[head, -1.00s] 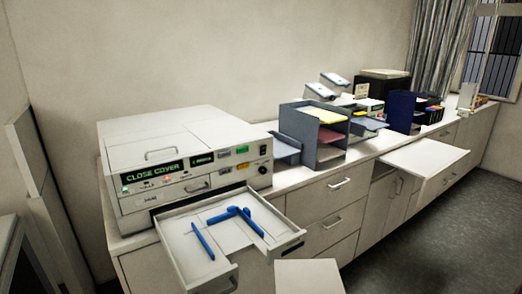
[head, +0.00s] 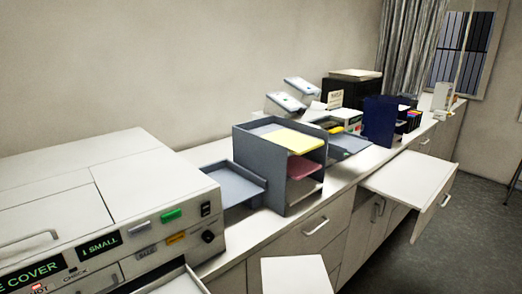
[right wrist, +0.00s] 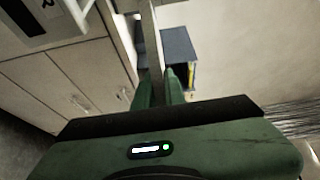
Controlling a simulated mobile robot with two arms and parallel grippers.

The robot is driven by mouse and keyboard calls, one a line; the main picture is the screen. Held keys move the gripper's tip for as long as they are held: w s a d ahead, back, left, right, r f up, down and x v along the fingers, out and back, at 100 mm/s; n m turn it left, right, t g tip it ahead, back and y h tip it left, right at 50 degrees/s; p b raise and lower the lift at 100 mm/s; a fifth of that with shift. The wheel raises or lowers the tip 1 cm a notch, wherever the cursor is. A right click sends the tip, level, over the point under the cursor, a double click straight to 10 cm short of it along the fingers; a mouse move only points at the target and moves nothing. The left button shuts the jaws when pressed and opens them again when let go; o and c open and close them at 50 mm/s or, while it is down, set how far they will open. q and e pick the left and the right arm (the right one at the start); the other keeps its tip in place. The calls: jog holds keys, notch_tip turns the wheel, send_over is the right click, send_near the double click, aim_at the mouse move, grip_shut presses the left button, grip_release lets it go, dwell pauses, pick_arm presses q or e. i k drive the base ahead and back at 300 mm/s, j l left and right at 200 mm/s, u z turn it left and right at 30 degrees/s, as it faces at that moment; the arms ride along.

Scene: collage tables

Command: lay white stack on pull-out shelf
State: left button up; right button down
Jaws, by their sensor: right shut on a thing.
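The white stack (head: 297,275) shows as a flat white sheet-like shape at the bottom middle of the head view, its lower part cut off. In the right wrist view my right gripper (right wrist: 160,88) is shut on the stack (right wrist: 152,45), seen edge-on as a thin pale strip between the fingers. The pull-out shelf (head: 410,178) is a bare white board sticking out from the cabinet front at the right of the head view, apart from the stack. My left gripper is in neither current view.
A white machine (head: 110,200) stands at the left of the counter. A grey tray sorter (head: 268,160) with yellow and red paper stands mid-counter. A dark blue holder (head: 380,118) and a black box (head: 348,92) stand farther back. Open floor (head: 470,215) lies at right.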

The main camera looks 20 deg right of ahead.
aim_at(411, 188)
jog(key=i+l, duration=0.25)
jog(key=l, duration=0.25)
jog(key=i+l+z, duration=0.1)
jog(key=i+l, duration=0.15)
jog(key=l, duration=0.25)
jog(key=i+l, duration=0.25)
jog(key=l, duration=0.2)
jog(key=i+l, duration=0.3)
jog(key=l, duration=0.2)
jog(key=i+l+z, duration=0.1)
jog(key=i+l, duration=0.15)
jog(key=l, duration=0.2)
jog(key=i+l, duration=0.15)
jog(key=l, duration=0.25)
jog(key=i+l, duration=0.15)
jog(key=l, duration=0.25)
jog(key=i+l+z, duration=0.1)
jog(key=l, duration=0.35)
jog(key=i+l, duration=0.2)
jog(key=l, duration=0.2)
jog(key=l+z, duration=0.1)
jog(key=l, duration=0.3)
